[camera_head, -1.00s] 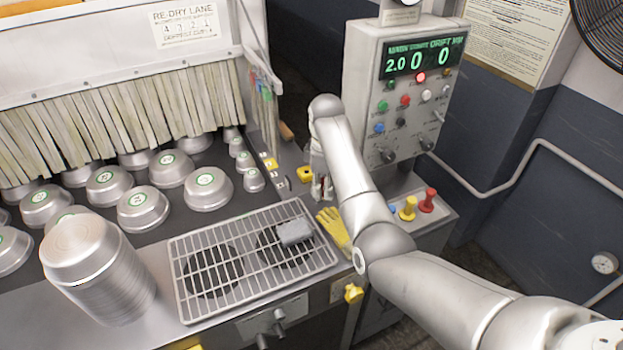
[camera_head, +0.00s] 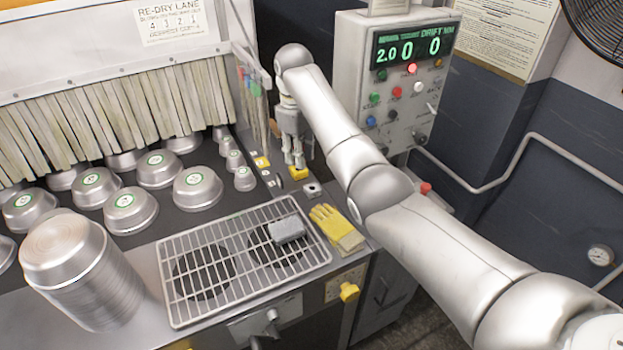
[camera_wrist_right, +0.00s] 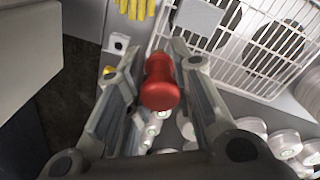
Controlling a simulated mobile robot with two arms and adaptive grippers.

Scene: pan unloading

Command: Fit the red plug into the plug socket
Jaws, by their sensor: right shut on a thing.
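The red plug (camera_wrist_right: 161,84) is between the fingers of my right gripper (camera_wrist_right: 174,62) in the right wrist view. In the head view my right gripper (camera_head: 294,163) points down just behind a yellow block (camera_head: 298,173), and the plug cannot be made out there. A small pale block with a dark hole (camera_head: 312,189) sits in front of the yellow one; it also shows in the wrist view (camera_wrist_right: 119,43). I cannot tell which block is the plug socket. My left gripper is out of view.
A wire rack (camera_head: 185,305) with a grey block (camera_head: 287,231) and yellow gloves (camera_head: 336,228) lie in front. Metal pans (camera_head: 198,188) and a pan stack (camera_head: 85,275) are left. A control box (camera_head: 405,80) stands right, with a red-topped piece (camera_head: 425,188) below.

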